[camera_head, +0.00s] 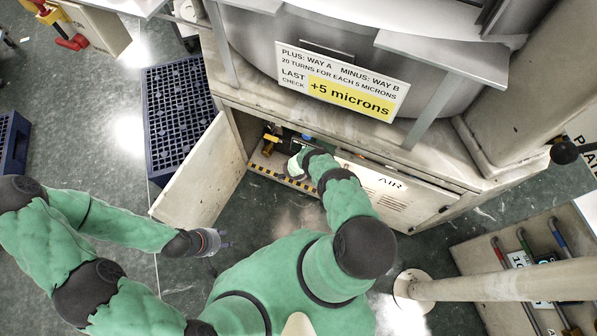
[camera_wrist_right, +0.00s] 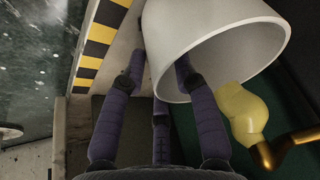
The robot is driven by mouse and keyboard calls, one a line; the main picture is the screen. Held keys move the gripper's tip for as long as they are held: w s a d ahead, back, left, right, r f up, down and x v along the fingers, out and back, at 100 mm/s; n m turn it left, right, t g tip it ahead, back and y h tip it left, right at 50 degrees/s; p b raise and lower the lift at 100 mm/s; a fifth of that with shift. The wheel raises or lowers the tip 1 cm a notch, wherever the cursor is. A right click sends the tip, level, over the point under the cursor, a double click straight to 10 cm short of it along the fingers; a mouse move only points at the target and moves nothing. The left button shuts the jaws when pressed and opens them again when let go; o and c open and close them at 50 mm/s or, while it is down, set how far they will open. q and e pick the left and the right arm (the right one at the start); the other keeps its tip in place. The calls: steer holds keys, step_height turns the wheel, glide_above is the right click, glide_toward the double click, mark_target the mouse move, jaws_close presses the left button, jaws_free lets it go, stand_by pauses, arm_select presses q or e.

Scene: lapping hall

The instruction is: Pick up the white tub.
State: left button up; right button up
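The white tub (camera_wrist_right: 215,45) fills the upper middle of the right wrist view, its open rim turned partly toward the camera. In the head view it shows as a small pale shape (camera_head: 293,168) at the cabinet opening, partly hidden by my right arm. My right gripper (camera_wrist_right: 162,65) is at the tub: one dark finger lies outside its left side, and another reaches in at the rim. I cannot tell whether the fingers press on the wall. My left gripper (camera_head: 222,244) is outside the cabinet, over the floor, with its fingers apart and empty.
An open cabinet door (camera_head: 197,178) stands left of the opening, between my arms. Black-yellow striping (camera_wrist_right: 95,45) edges the cabinet floor. A blue grated platform (camera_head: 178,110) lies left.

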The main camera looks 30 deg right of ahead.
steer(key=shift+w+d+f, duration=0.1)
steer(key=shift+d+f, duration=0.15)
steer(key=shift+f, duration=0.3)
jaws_close()
steer(key=shift+r, duration=0.2)
